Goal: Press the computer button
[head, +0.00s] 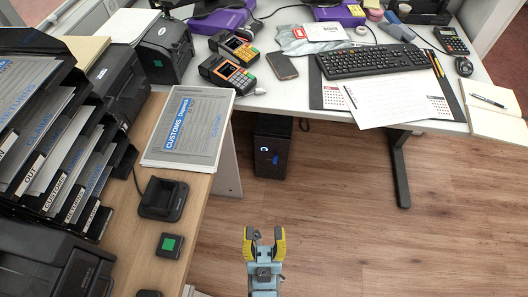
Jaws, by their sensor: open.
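A black computer tower (272,152) stands on the floor under the white desk, left of the desk leg. Its dark front carries a small lit white ring and a small blue mark; I cannot tell which of them is the button. My gripper (264,234) is at the bottom centre of the head view, with yellow-tipped fingers spread apart and nothing between them. It appears below the tower in the picture, apart from it.
The white desk (462,88) above the tower holds a keyboard (366,60), card terminals, a phone and papers. A wooden counter (200,190) with a customs folder (186,128) and document trays borders the left. Wooden floor (320,230) lies open to the right of the gripper; a desk leg (399,170) stands there.

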